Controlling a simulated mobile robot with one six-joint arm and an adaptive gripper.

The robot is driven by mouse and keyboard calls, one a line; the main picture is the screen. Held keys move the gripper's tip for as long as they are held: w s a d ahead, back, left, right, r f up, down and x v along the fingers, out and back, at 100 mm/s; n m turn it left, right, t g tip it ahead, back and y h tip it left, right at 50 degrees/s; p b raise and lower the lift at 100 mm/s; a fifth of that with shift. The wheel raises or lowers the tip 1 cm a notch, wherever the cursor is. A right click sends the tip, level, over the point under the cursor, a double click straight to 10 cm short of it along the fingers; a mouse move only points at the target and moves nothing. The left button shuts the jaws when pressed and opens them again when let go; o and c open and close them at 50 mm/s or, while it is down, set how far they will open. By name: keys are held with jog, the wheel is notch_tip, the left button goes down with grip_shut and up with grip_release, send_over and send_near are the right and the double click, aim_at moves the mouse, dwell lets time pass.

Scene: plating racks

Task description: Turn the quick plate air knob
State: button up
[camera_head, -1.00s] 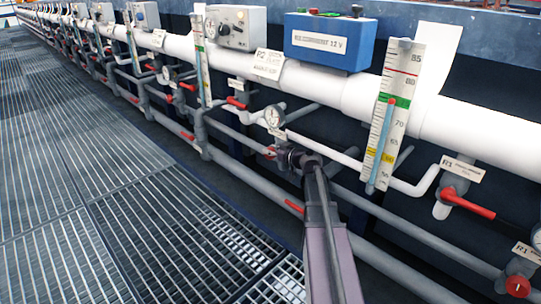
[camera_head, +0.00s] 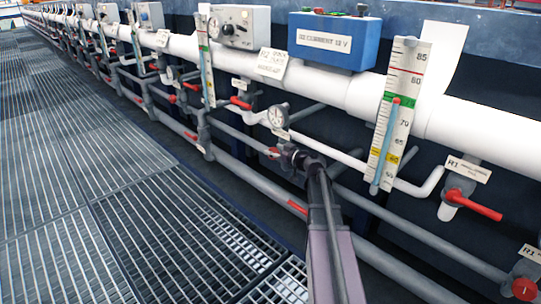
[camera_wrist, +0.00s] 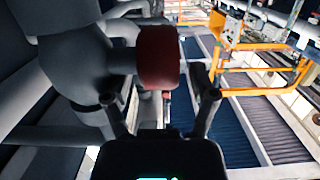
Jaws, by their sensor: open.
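A red knob (camera_wrist: 158,57) fills the upper middle of the wrist view, on the end of a grey pipe fitting (camera_wrist: 75,60). My gripper (camera_wrist: 160,102) is open, with one finger on each side below the knob. It does not grip the knob, and I cannot tell whether a finger touches it. In the head view my gripper (camera_head: 286,156) is at the pipes below a round gauge (camera_head: 278,115). A small red part (camera_head: 272,153) shows just left of it. No label naming the plate air knob is readable here.
Red lever valves (camera_head: 472,205) and another red round knob (camera_head: 525,289) are on the right. A thermometer scale (camera_head: 398,115) stands in front of the white pipe (camera_head: 475,130). Grey pipes run close around my gripper. The grating floor (camera_head: 110,200) on the left is clear.

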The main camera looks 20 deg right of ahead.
jog(key=shift+r+g+p, duration=0.15)
jog(key=shift+g+p, duration=0.25)
jog(key=shift+p, duration=0.4)
jog(key=shift+w+p, duration=0.1)
jog(key=shift+p, duration=0.25)
jog(key=g+h+p, duration=0.1)
jog(key=g+p, duration=0.1)
jog(key=shift+w+a+p, duration=0.1)
jog(key=shift+w+p, duration=0.05)
jog(key=shift+p, duration=0.25)
jog(key=p+v, duration=0.5)
jog(key=v, duration=0.9)
jog(key=s+a+f+m+g+h+p, duration=0.1)
jog(key=s+a+g+p, duration=0.3)
jog(key=a, duration=0.8)
jog(key=s+a+f+m+g+h+p, duration=0.1)
jog(key=s+a+g+p, duration=0.3)
jog(key=a, duration=0.9)
jog(key=shift+s+f+m+g, duration=0.35)
jog(key=shift+s+g, duration=0.65)
jog(key=shift+g, duration=0.5)
jog(key=shift+p, duration=0.3)
